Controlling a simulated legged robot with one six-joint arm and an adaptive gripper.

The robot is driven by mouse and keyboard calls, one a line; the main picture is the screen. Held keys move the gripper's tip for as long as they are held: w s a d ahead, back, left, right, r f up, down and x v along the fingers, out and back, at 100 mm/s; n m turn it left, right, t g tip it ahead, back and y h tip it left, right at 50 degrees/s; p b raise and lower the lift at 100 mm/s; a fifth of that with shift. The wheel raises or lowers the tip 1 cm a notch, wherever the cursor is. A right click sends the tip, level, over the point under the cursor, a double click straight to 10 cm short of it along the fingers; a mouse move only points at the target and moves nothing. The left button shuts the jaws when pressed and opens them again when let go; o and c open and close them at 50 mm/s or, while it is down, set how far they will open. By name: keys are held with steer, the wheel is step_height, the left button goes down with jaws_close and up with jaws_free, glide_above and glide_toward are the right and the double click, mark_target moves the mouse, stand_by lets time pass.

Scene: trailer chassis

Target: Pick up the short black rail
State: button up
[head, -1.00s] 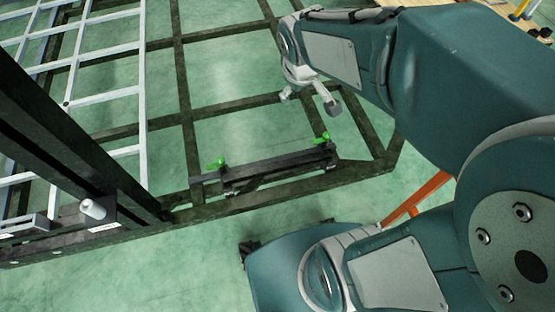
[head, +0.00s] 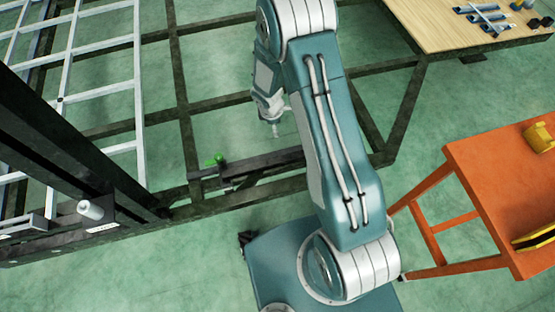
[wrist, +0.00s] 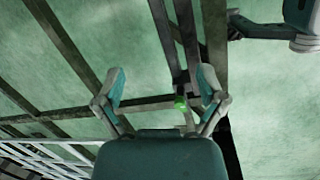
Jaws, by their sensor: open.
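The short black rail (head: 258,164) lies along the near beam of the dark chassis frame. A green clamp (head: 216,160) sits at its left end. Its right part is hidden behind my arm in the head view. My gripper (head: 274,128) hangs above and behind the rail, apart from it. In the wrist view my gripper (wrist: 161,80) has its two fingers spread wide with nothing held. A green clamp (wrist: 180,102) shows between and below the fingers, beside dark bars. I cannot tell clearly which bar there is the rail.
A dark upright post (head: 60,130) stands at the left, with a pale ladder-like frame (head: 100,97) behind it. An orange table (head: 490,190) stands at the right. A wooden workbench (head: 440,25) with tools is at the back right. Green floor shows between the beams.

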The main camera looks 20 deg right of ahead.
mark_target(277, 159)
steer(key=s+f+n, duration=0.1)
steer(key=f, duration=0.3)
steer(key=f+n, duration=0.1)
steer(key=f, duration=0.3)
steer(key=s+f+n+g, duration=0.1)
steer(key=f, duration=0.3)
steer(key=shift+s+a, duration=0.3)
steer(key=shift+a, duration=0.1)
steer(key=f, duration=0.5)
steer(key=shift+d, duration=0.3)
step_height(277, 159, down, 6)
steer(key=shift+w+d+r, duration=0.15)
jaws_close()
